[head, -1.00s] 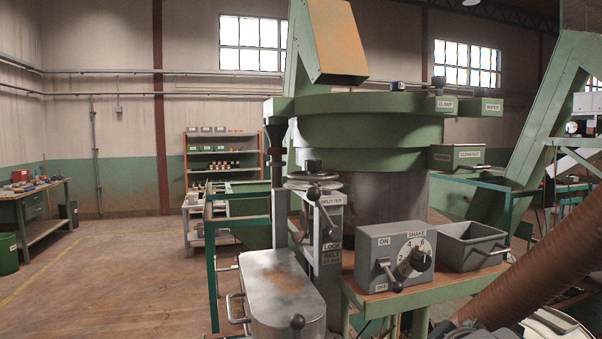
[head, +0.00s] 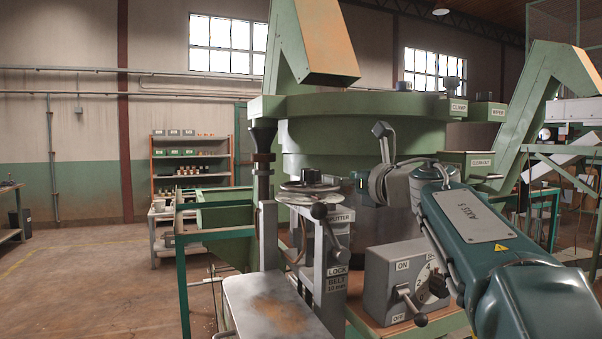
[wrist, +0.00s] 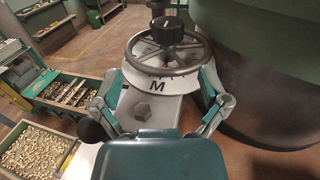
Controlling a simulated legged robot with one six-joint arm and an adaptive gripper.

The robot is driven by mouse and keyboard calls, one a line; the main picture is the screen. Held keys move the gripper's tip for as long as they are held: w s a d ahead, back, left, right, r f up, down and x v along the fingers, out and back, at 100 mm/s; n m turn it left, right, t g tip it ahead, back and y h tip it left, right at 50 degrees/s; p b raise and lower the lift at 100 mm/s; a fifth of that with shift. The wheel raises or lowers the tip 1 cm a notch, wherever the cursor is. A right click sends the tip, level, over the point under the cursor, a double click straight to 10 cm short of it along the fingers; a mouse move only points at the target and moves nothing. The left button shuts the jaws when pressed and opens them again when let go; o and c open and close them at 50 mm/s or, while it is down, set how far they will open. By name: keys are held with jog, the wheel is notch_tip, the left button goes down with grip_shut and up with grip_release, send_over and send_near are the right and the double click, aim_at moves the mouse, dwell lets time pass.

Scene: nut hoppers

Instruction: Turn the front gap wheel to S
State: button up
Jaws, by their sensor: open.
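The front gap wheel (head: 308,188) is a grey handwheel on top of the splitter post in the head view. In the wrist view the spoked wheel (wrist: 168,48) has a dark hub and sits above a pale dial (wrist: 158,85), whose letter M faces me. No S is readable there. My gripper (wrist: 161,92) is open, its two teal fingers spread on the near left and right of the dial. I see nothing between the fingertips, and contact with the wheel cannot be told. In the head view my arm reaches in from the right, toward the wheel.
A grey shake control box (head: 405,275) is at right, below my arm. The large green hopper bowl (head: 350,120) rises behind. Bins of small brass-coloured parts (wrist: 30,150) lie at left in the wrist view.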

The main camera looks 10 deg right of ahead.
aim_at(316, 173)
jog(key=w, duration=0.5)
jog(key=shift+w+a+f, duration=0.15)
jog(key=shift+a, duration=0.1)
jog(key=w+a, duration=0.2)
jog(key=w, duration=0.1)
jog(key=shift+a, duration=0.35)
jog(key=shift+w+a, duration=0.4)
jog(key=shift+w, duration=0.05)
jog(key=shift+d, duration=0.5)
jog(key=c, duration=1)
jog(key=shift+a, duration=0.2)
jog(key=shift+c, duration=0.7)
